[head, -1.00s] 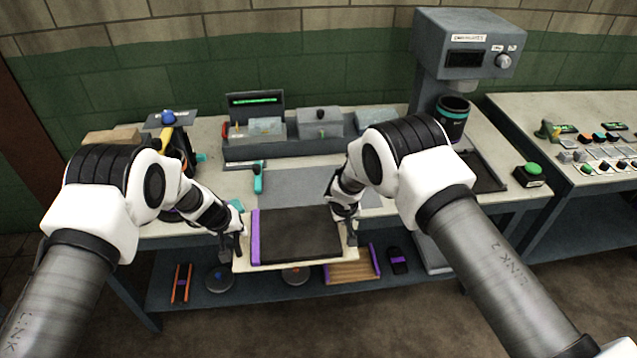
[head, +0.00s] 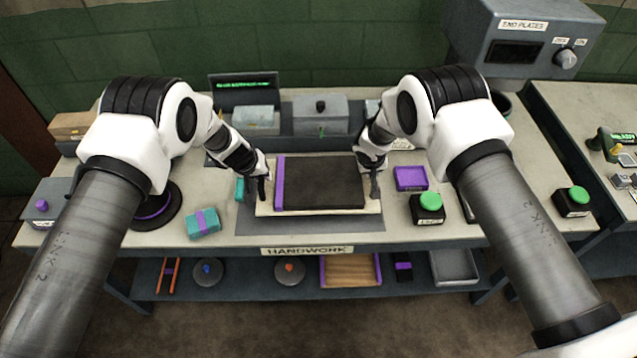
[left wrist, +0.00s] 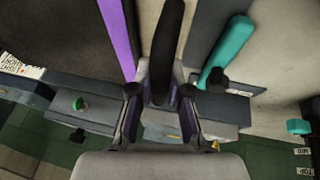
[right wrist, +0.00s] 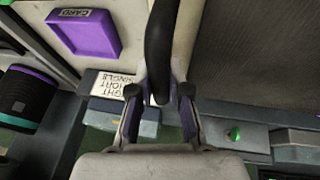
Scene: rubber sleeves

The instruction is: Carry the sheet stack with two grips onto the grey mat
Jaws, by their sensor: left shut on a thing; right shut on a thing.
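The sheet stack (head: 325,183) is a dark slab with a purple strip along its left edge, lying on a pale board (head: 320,211). It is over the grey mat (head: 247,226), whose edges show at the sides and front; any gap beneath is hard to tell. My left gripper (head: 262,180) is shut on a black handle at the board's left side, also seen in the left wrist view (left wrist: 165,50). My right gripper (head: 373,178) is shut on the matching handle at the right side, seen in the right wrist view (right wrist: 160,50). The stack looks about level.
A purple tray (head: 410,178) and a green button (head: 428,202) stand right of the mat. A teal block (head: 202,223) lies to the left. Grey boxes (head: 320,116) line the back. A lower shelf (head: 220,284) holds several items.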

